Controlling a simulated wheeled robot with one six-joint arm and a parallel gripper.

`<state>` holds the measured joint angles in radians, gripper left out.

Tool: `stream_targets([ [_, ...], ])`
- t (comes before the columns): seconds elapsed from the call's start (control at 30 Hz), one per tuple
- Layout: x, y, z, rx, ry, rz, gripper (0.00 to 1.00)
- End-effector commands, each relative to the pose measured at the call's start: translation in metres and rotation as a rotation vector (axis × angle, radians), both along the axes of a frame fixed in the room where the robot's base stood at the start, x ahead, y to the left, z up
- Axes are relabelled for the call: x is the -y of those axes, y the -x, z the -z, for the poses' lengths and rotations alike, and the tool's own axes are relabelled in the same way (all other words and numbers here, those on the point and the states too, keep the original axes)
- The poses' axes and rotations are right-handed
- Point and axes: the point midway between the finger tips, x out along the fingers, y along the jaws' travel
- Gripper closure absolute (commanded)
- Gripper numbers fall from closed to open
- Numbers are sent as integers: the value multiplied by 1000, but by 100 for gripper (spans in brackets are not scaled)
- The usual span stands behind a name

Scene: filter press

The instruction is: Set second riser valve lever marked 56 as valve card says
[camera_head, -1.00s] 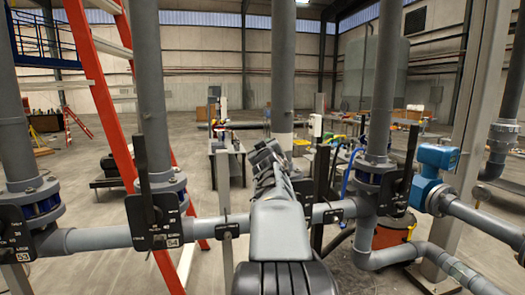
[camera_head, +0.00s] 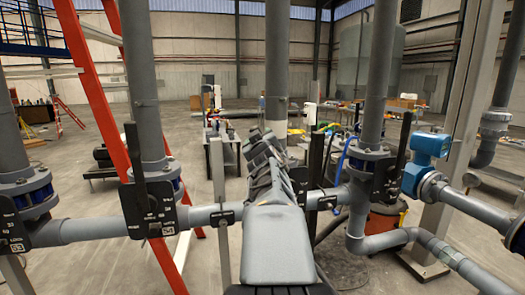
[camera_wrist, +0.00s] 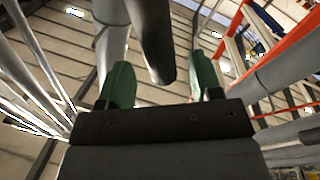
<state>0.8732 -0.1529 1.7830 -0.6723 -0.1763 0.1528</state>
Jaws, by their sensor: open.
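My gripper (camera_wrist: 162,88) is open in the wrist view, with two green fingers apart. A dark rounded bar (camera_wrist: 152,35) reaches down between the fingers; I cannot tell whether it touches them. In the head view my arm reaches to the middle riser pipe (camera_head: 278,70) and hides its lower part. Three valves show on the other risers: one at far left (camera_head: 14,225), one with an upright black lever (camera_head: 135,165), and one at right, also with an upright black lever (camera_head: 404,140). I cannot read the number 56 on any plate, and I see no legible valve card.
A grey horizontal pipe (camera_head: 85,232) joins the valves. An orange ladder (camera_head: 90,80) stands behind at left. A blue actuator (camera_head: 425,160) sits on the pipe at right. Small dark tags (camera_head: 222,218) hang on the pipe. Open floor and a workbench (camera_head: 225,150) lie beyond.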

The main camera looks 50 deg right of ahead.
Motion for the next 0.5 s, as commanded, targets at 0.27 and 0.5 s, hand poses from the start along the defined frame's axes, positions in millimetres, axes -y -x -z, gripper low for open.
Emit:
stream_targets([
  [0.27, -38, 40, 2, 1, 2, 1, 41],
  [0.5, -56, 60, 5, 0, 0, 1, 41],
])
